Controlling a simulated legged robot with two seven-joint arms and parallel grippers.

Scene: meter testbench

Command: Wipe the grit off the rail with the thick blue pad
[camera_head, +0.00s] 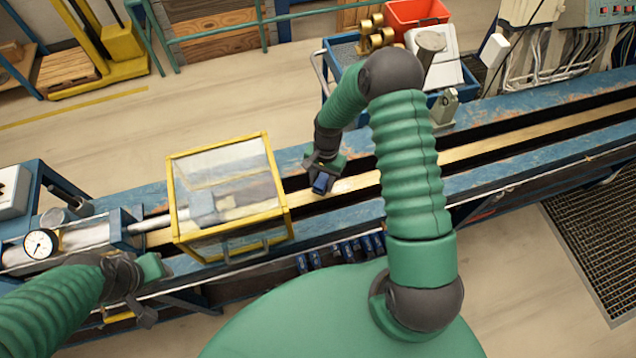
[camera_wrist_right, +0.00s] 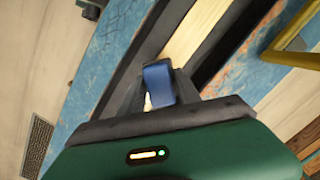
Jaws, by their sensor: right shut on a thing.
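My right gripper (camera_head: 322,181) is shut on the blue pad (camera_head: 320,184), over the brass-coloured rail (camera_head: 358,183) just right of the yellow-framed guard. In the right wrist view the pad (camera_wrist_right: 158,82) sits between the fingers, with the pale rail (camera_wrist_right: 195,38) beyond it. I cannot tell whether the pad touches the rail. A lighter patch shows on the rail beside the pad; grit is too small to make out. My left gripper (camera_head: 140,290) is at the lower left, near the bench's front edge; its fingers are not clear.
A clear guard box with a yellow frame (camera_head: 278,188) stands over the rail. A dial gauge (camera_head: 40,244) is at the bench's left end. Several blue blocks (camera_head: 349,250) line the front side. A blue cart with a red bin (camera_head: 418,13) stands behind. The rail runs clear to the right.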

